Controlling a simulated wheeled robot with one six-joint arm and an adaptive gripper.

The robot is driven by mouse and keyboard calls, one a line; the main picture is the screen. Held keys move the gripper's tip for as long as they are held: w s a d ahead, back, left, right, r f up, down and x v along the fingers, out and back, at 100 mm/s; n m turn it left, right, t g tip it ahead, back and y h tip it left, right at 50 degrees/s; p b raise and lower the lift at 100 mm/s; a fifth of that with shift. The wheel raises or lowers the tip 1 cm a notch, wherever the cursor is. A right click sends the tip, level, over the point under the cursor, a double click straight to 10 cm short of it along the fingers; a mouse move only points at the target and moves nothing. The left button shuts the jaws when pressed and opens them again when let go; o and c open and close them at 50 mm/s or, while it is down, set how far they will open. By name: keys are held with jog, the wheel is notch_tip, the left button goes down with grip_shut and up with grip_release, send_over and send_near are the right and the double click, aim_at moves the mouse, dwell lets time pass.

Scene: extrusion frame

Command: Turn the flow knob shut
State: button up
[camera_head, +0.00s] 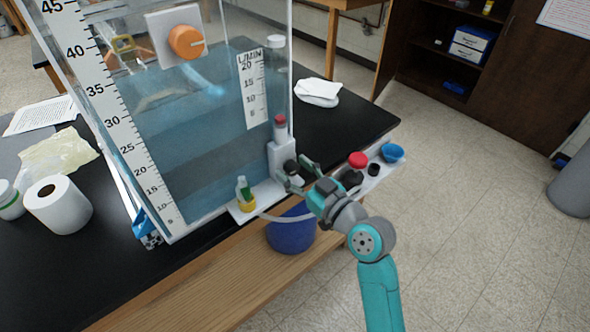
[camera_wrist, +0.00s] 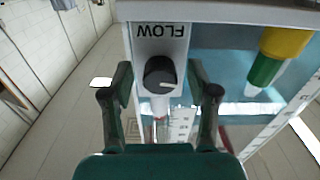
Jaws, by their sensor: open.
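The flow knob (camera_wrist: 159,74) is round and black, with a pale mark near its lower right edge in the wrist view. It sits on a white block (camera_wrist: 150,46) labelled FLOW, which reads upside down there. In the head view the knob (camera_head: 290,167) is at the front of the tank, below a red-topped part. My gripper (camera_head: 293,171) is open at the knob. In the wrist view one finger of my gripper (camera_wrist: 160,82) is on each side of the knob, with visible gaps. Contact is not visible.
The clear water tank (camera_head: 180,130) with scales stands on the black table. A yellow-and-green fitting (camera_head: 245,193) is left of the knob. A blue bucket (camera_head: 291,232) is below.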

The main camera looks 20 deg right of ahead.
jog(key=shift+w, duration=0.1)
grip_shut()
